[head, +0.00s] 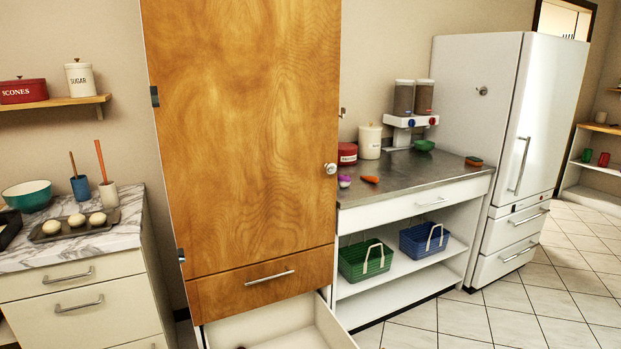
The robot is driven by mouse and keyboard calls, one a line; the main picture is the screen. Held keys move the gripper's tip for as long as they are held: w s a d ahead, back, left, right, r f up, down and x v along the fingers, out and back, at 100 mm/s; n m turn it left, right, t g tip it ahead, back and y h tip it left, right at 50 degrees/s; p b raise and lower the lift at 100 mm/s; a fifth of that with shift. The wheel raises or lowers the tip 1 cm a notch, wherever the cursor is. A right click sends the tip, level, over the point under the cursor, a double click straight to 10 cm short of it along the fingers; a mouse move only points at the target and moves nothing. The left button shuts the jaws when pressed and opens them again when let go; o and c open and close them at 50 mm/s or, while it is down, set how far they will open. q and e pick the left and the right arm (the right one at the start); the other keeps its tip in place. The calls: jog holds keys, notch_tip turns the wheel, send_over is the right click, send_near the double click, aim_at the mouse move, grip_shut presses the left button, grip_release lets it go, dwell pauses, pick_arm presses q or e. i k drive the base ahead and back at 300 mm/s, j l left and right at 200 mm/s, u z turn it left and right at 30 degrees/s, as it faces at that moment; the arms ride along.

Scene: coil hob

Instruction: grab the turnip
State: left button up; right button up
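The turnip (344,182), purple on top and white below, lies on the grey metal counter (430,172) near its left front corner, just right of the tall wooden cabinet. An orange carrot (370,179) lies a little to its right, apart from it. Neither of my grippers shows in the head view, so nothing is seen at the turnip.
The tall wooden cabinet (245,130) stands left of the counter, with an open white drawer (290,336) at its base. A red tin (347,153) and a cream canister (370,141) stand behind the turnip. Green (365,262) and blue (423,239) baskets sit below. Tiled floor at right is clear.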

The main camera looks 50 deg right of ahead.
aim_at(344, 181)
jog(key=l+u, duration=0.15)
jog(key=l, duration=0.55)
jog(key=l+u, duration=0.15)
jog(key=l, duration=0.5)
jog(key=l+u, duration=0.1)
jog(key=l, duration=0.6)
jog(key=k+l+u, duration=0.15)
jog(key=l, duration=0.5)
